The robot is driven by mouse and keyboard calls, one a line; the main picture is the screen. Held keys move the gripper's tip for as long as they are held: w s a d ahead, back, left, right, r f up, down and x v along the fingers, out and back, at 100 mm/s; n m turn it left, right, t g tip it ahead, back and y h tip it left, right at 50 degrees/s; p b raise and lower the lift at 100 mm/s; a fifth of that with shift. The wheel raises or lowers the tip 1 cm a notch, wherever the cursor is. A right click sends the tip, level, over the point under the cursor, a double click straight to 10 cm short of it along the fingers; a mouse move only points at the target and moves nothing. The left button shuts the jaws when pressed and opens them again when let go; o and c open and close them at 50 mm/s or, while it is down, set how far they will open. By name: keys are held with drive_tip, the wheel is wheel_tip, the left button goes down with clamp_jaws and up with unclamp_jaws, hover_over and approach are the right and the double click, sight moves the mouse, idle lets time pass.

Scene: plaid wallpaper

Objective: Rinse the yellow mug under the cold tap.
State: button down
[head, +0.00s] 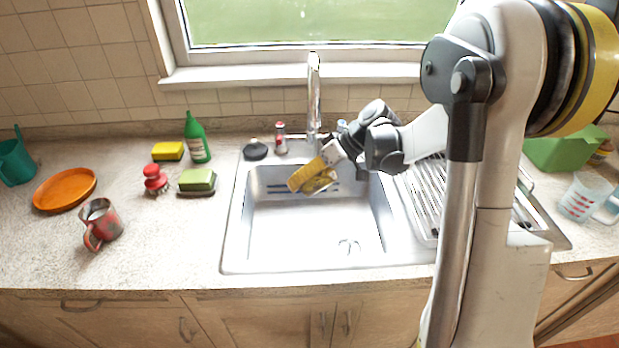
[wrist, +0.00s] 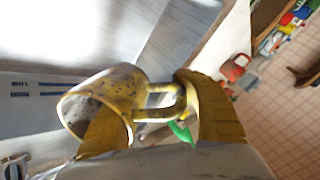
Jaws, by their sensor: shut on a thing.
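My gripper (head: 318,172) is shut on the yellow mug (head: 303,178), above the back part of the sink basin (head: 318,225). In the wrist view the speckled mug (wrist: 92,98) is tilted, its mouth facing lower left. Its handle lies between my yellow finger pads. The chrome spout (head: 314,95) rises behind the basin, close to the mug in the picture; no water stream can be made out. A small blue-topped fitting (head: 342,126) shows right of the spout, partly hidden by my wrist. I cannot tell whether it is the cold tap.
A red-and-silver item (head: 281,138) and a black stopper-like disc (head: 255,150) sit at the sink's back left. A green bottle (head: 198,140), sponges, red mug (head: 105,221) and orange plate (head: 66,189) stand left. A drainboard (head: 425,192) is right. The basin's front is clear.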

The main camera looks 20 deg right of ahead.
drive_tip(key=shift+w+a, duration=0.25)
drive_tip(key=shift+w, duration=0.1)
drive_tip(key=shift+s+d, duration=0.1)
drive_tip(key=shift+s+d, duration=0.2)
drive_tip(key=shift+s, duration=0.15)
drive_tip(key=shift+w+a, duration=0.1)
drive_tip(key=shift+w, duration=0.1)
drive_tip(key=shift+w+a, duration=0.2)
drive_tip(key=shift+w, duration=0.1)
drive_tip(key=shift+s+d, duration=0.1)
drive_tip(key=shift+s, duration=0.05)
drive_tip(key=shift+s+d, duration=0.2)
drive_tip(key=shift+s, duration=0.15)
drive_tip(key=shift+w+a, duration=0.1)
drive_tip(key=shift+w, duration=0.05)
